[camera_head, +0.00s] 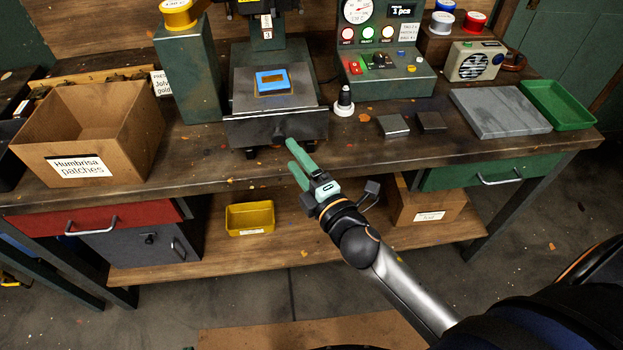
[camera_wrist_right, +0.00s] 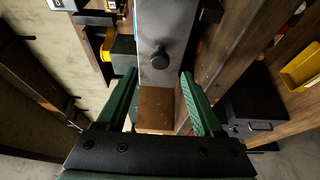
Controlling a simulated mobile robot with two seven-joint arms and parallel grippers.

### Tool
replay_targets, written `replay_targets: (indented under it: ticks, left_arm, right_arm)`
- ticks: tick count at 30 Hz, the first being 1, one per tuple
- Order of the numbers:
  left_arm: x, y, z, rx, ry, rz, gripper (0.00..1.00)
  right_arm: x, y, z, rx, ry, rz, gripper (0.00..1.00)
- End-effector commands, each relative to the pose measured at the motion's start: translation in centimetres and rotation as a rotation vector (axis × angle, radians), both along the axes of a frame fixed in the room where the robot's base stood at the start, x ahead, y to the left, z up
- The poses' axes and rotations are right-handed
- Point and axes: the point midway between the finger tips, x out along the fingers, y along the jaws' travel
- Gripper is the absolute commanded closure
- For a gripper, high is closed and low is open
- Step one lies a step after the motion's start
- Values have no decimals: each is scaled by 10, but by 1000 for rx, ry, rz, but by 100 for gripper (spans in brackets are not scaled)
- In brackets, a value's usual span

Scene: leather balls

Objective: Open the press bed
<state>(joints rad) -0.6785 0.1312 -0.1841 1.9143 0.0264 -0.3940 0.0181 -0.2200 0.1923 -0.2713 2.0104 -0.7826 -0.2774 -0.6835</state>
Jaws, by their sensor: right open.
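The press (camera_head: 267,40) stands at the back of the workbench. Its grey bed (camera_head: 243,131) has a front face with a dark round knob (camera_head: 279,136), which also shows in the right wrist view (camera_wrist_right: 160,59). A blue frame (camera_head: 262,77) with a dark middle lies on top of the bed. My right gripper (camera_head: 291,155) is open and empty in front of the bed. In the right wrist view its green fingers (camera_wrist_right: 158,76) stand either side of the knob's line, with the knob just beyond the tips. Contact cannot be told. My left gripper is not in view.
A cardboard box (camera_head: 143,115) labelled "Humbrisa patches" stands left. A control box (camera_head: 385,78) and a black-handled tool (camera_head: 345,98) are right of the press. A grey slab (camera_head: 500,112) and green tray (camera_head: 560,105) lie further right. A yellow bin (camera_head: 250,218) sits on the lower shelf.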

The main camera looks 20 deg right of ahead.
Motion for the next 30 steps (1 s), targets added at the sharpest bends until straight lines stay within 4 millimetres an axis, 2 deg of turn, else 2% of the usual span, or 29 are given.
replay_targets:
  ticks: [1,6,12,30]
  left_arm:
    - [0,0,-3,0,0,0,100]
    - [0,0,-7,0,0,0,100]
    - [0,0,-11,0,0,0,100]
    - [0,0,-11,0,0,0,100]
  right_arm:
    - [-11,-1,-2,0,3,0,31]
    - [-40,-5,-2,1,2,-1,31]
    - [-59,-7,-1,1,0,-1,31]
    - [-65,-8,0,0,-1,-1,31]
